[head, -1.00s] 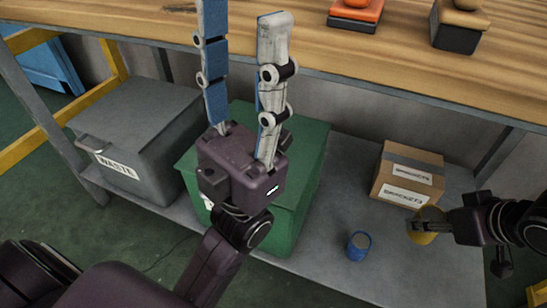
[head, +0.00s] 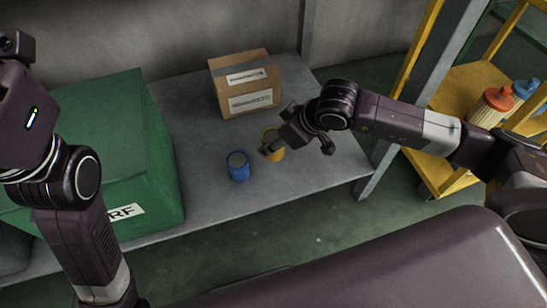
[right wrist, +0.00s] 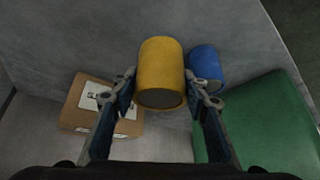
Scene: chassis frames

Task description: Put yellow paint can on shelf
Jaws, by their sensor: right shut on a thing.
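The yellow paint can (head: 273,137) is at the lower metal shelf (head: 205,203), just right of a blue can (head: 238,166). My right gripper (head: 272,148) is shut on it. In the right wrist view the yellow can (right wrist: 161,68) sits between the two fingers (right wrist: 163,100), with the blue can (right wrist: 205,66) close beside it. I cannot tell whether the yellow can touches the shelf surface. Part of my left gripper's body (head: 28,112) shows at the left edge of the head view. Its fingertips are out of frame.
A cardboard box (head: 245,84) stands on the shelf behind the cans. A large green box (head: 122,125) takes up the left side. A metal post (head: 390,135) rises at the right. A yellow cart (head: 455,180) with bottles (head: 492,106) stands beyond. Bare shelf lies around the blue can.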

